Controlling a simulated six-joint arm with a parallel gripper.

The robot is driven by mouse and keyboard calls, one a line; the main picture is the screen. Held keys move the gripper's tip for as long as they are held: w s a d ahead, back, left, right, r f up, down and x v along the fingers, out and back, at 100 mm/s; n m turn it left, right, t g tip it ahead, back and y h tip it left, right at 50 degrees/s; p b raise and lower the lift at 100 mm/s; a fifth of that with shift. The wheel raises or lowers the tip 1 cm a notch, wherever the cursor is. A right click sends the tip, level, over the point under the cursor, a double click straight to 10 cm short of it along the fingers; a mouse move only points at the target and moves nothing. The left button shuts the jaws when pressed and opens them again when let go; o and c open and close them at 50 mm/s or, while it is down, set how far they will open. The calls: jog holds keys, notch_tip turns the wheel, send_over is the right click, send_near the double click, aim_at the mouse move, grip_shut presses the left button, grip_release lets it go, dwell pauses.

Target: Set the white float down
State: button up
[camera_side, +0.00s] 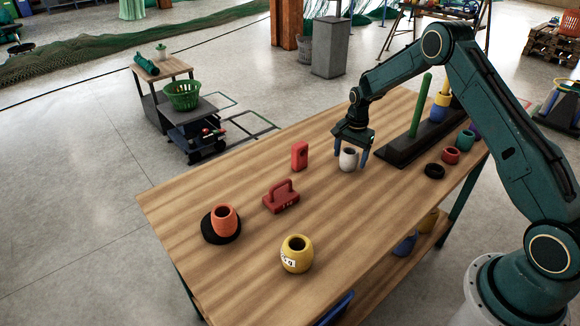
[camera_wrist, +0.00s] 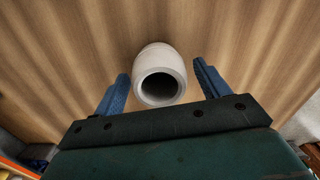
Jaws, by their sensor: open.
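The white float (camera_side: 348,159) stands upright on the wooden table near the dark peg base. In the wrist view the white float (camera_wrist: 160,75) shows its round open top, on bare wood. My gripper (camera_side: 351,155) is just above and around it, with the blue fingers on either side. In the wrist view my gripper (camera_wrist: 161,85) has its fingers apart, with a gap between each finger and the float. The float's lower part is partly hidden in the wrist view.
A dark base (camera_side: 402,148) with a green peg (camera_side: 420,105) stands right of the float. A black ring (camera_side: 434,171) and red float (camera_side: 451,155) lie right.

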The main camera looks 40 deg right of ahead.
notch_tip(320, 180, up, 10)
jog(key=shift+s+r, duration=0.15)
jog(key=shift+r, duration=0.75)
notch_tip(320, 180, up, 12)
jog(key=n+t, duration=0.1)
jog(key=n, duration=0.3)
send_over(352, 151)
jog(key=s+a, duration=0.5)
jog(key=a, duration=0.1)
jog(key=s+a+r+n+t, duration=0.1)
jog(key=s+a+r+n, duration=0.2)
jog(key=s+a+r, duration=0.35)
jog(key=s+a+n+t, duration=0.1)
jog(key=s+a+n, duration=0.2)
jog(key=s, duration=0.8)
jog(key=s+a+r+n+t, duration=0.1)
jog(key=s+n, duration=0.4)
jog(key=s, duration=0.7)
jog(key=shift+a+n+t, duration=0.4)
jog(key=shift+a+t, duration=0.2)
jog(key=shift+a, duration=0.3)
